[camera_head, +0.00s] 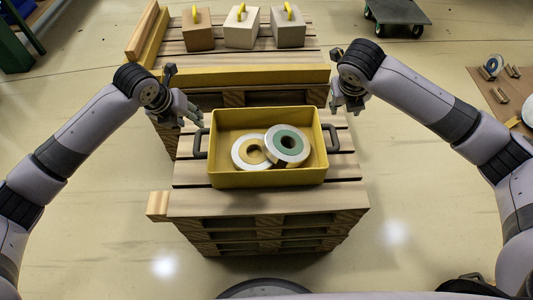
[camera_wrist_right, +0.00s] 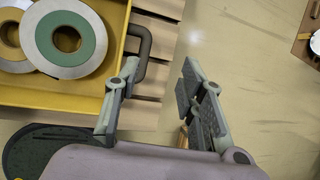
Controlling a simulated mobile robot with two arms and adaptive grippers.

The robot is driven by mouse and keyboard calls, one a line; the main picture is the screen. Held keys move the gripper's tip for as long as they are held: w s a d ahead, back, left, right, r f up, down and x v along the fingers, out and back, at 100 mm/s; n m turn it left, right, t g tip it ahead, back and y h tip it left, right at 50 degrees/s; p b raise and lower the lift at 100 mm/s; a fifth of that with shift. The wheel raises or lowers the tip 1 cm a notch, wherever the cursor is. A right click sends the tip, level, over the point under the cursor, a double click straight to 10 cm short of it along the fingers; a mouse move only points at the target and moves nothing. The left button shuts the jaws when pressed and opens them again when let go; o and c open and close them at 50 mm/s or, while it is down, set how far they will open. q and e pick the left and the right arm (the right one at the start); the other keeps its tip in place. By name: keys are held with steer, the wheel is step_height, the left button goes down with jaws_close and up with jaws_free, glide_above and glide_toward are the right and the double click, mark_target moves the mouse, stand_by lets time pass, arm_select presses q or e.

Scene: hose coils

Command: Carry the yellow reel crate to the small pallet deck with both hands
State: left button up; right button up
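The yellow reel crate (camera_head: 270,179) sits level on a slatted stack of wooden pallets (camera_head: 290,205). Two reels lie in it, one with a green centre (camera_head: 298,138) overlapping one with a yellow centre (camera_head: 238,152). The crate has a dark handle at its left end (camera_head: 197,144) and right end (camera_head: 334,139). My left gripper (camera_head: 183,112) is open and empty, above and beyond the left handle. My right gripper (camera_head: 347,101) is above and beyond the right handle. In the right wrist view it is open (camera_wrist_right: 152,88), with nothing between its fingers; the right handle (camera_wrist_right: 143,50) shows beside the left finger.
Behind the crate, another pallet deck (camera_head: 225,57) holds three boxes (camera_head: 241,28) with yellow grips; a yellow-faced beam (camera_head: 262,76) runs along its front. A dark wheeled cart (camera_head: 400,12) stands back right. A brown mat (camera_head: 490,97) with small parts lies right.

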steer(key=v, duration=0.7)
steer(key=shift+s, duration=0.2)
